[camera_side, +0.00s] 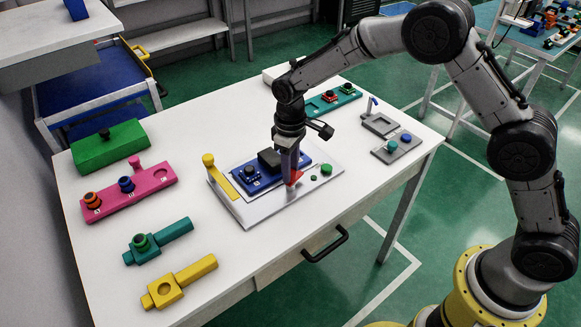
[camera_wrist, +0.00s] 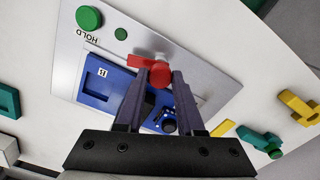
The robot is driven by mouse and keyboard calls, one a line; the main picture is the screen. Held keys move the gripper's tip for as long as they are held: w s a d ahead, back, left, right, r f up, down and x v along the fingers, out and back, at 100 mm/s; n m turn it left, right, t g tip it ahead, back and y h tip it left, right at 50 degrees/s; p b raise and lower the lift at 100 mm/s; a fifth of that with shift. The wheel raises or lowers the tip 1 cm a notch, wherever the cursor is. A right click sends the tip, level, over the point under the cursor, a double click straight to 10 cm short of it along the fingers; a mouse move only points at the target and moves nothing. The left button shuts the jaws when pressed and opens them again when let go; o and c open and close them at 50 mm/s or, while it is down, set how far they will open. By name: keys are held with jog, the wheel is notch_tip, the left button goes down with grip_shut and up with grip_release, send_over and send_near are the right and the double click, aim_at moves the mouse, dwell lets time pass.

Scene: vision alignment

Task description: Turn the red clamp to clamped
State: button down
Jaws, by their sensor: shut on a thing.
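The red clamp (camera_wrist: 140,62) stands beside the blue block on the silver plate (camera_wrist: 205,42). My gripper (camera_side: 291,180) is shut on the clamp and points down. In the side view the fingers hide much of the red clamp (camera_side: 297,175). The yellow clamp (camera_side: 222,178), a bar with a knob, lies along the plate's left side. In the wrist view the fingers hide part of the block.
A large green button (camera_wrist: 88,18) and a small one (camera_wrist: 121,34) sit on the plate near a HOLD label. A pink rail (camera_side: 150,186), green box (camera_side: 105,145), teal part (camera_side: 165,238) and yellow part (camera_side: 190,278) lie left. A grey tray (camera_side: 410,148) stands right.

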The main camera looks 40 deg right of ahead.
jog(key=n, duration=0.7)
jog(key=shift+r, duration=0.1)
jog(key=n, duration=0.4)
jog(key=shift+n, duration=1.9)
jog(key=c, duration=0.5)
grip_release()
notch_tip(320, 180, up, 14)
jog(key=shift+f, duration=0.1)
